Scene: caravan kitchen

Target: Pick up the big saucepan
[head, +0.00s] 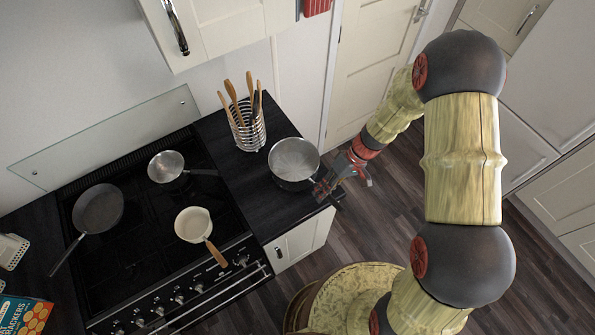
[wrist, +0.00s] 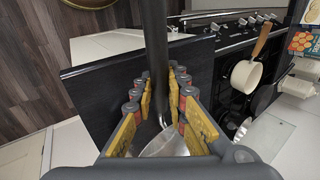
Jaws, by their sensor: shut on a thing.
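The big saucepan (head: 293,160), steel inside with a dark handle, is upright over the dark worktop right of the hob. I cannot tell whether its base touches the worktop. My gripper (head: 327,184) is at its lower right, on the handle side, near the worktop's front corner. In the wrist view the dark handle (wrist: 156,45) runs between the two rows of finger pads, and my gripper (wrist: 160,78) is shut on it. Part of the pan's steel body (wrist: 170,144) shows below; the fingers hide the rest.
A wire utensil holder (head: 248,132) stands just behind the saucepan. On the hob (head: 140,235) are a frying pan (head: 99,208), a small steel pan (head: 166,166) and a cream pan (head: 193,224) with a wooden handle. Floor on the right is clear.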

